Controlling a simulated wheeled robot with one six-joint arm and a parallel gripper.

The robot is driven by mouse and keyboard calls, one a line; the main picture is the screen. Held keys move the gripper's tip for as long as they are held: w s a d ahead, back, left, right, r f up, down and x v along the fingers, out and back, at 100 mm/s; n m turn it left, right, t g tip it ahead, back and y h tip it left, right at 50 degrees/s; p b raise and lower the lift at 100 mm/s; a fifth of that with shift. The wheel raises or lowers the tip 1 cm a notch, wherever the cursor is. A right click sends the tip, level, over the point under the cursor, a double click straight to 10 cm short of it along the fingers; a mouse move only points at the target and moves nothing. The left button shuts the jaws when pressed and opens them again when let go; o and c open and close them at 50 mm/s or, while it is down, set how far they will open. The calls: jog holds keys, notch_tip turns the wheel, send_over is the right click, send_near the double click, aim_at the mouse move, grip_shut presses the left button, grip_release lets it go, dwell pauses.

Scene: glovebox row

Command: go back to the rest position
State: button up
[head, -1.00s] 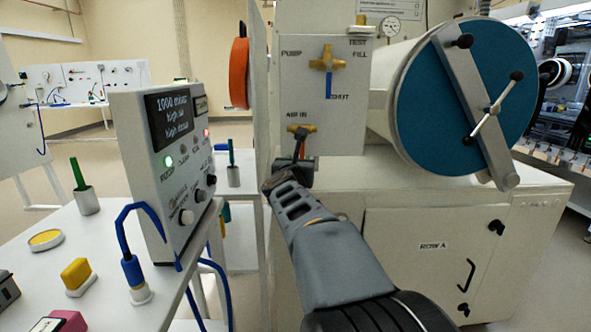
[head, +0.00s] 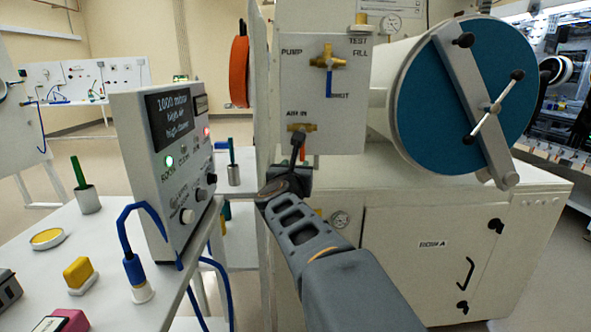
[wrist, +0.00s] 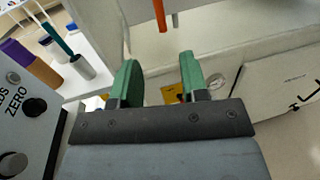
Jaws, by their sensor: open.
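My gripper shows in the wrist view (wrist: 160,68) with its two green fingers apart and nothing between them. In the head view my gripper (head: 298,155) is in front of the valve panel, just below the AIR IN label, and its fingers are hard to make out. The brass AIR IN valve (head: 301,127) has an orange lever (head: 303,154) hanging down, partly hidden by my gripper. In the wrist view the lever's end (wrist: 160,16) shows beyond the fingertips, apart from them.
A grey control box (head: 171,170) with a display stands on the white bench (head: 110,290) to the left, with a blue cable (head: 130,225). The glovebox antechamber with its blue door (head: 450,100) is to the right. A panel edge (head: 262,230) stands close left of my arm.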

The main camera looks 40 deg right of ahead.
dwell(0.3)
jog(key=w+a+r+n+t+y+p, duration=0.1)
jog(key=a+r+n+y+p, duration=0.2)
jog(key=a+n+y+p, duration=0.55)
jog(key=w+a+r+n+y+p, duration=0.15)
jog(key=a+n+y+p, duration=0.45)
jog(key=n, duration=1)
jog(key=s+a+f+n+g+p, duration=0.1)
jog(key=s+a+n+g+p, duration=0.3)
jog(key=s+n+p, duration=0.2)
jog(key=s+a+f+n+g+h+p, duration=0.1)
jog(key=s+a+n+g+p, duration=0.4)
jog(key=s+n, duration=0.5)
jog(key=n+p, duration=0.2)
jog(key=n, duration=0.3)
jog(key=shift+a, duration=0.15)
jog(key=shift+s, duration=0.15)
